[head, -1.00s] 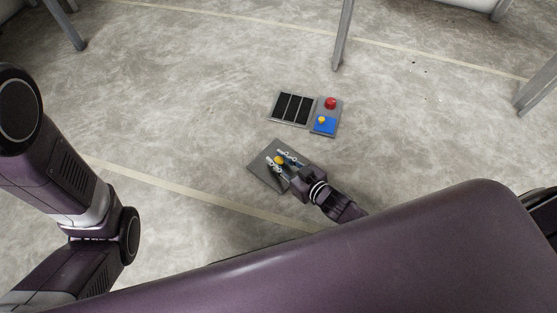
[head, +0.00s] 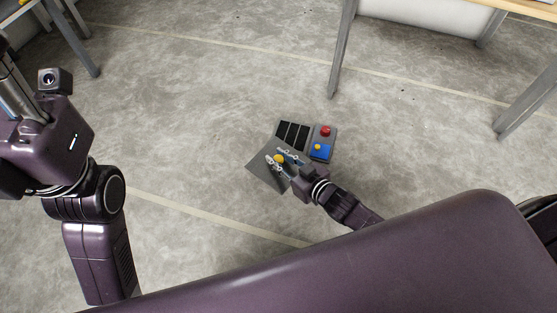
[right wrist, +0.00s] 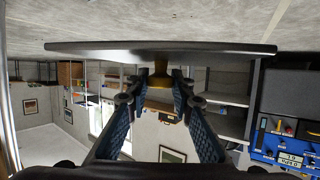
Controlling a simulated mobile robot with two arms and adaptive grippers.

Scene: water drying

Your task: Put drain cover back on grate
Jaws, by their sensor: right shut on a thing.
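The drain cover (head: 262,170) is a flat grey square plate with a yellow knob (head: 279,158) on top. My right gripper (head: 283,160) is shut on that knob. In the right wrist view the cover (right wrist: 105,49) shows edge-on, with the knob (right wrist: 160,74) between the fingertips (right wrist: 160,88). The grate (head: 293,133) is a dark opening with light bars in the floor. The cover hides its near-left part in the head view. The height of the cover above the floor is hard to tell. My left arm shows at the left; its gripper is not visible.
Right beside the grate is a small grey panel with a red button (head: 325,131) and a blue plate (head: 320,152) with a yellow knob. Table legs (head: 342,50) stand behind.

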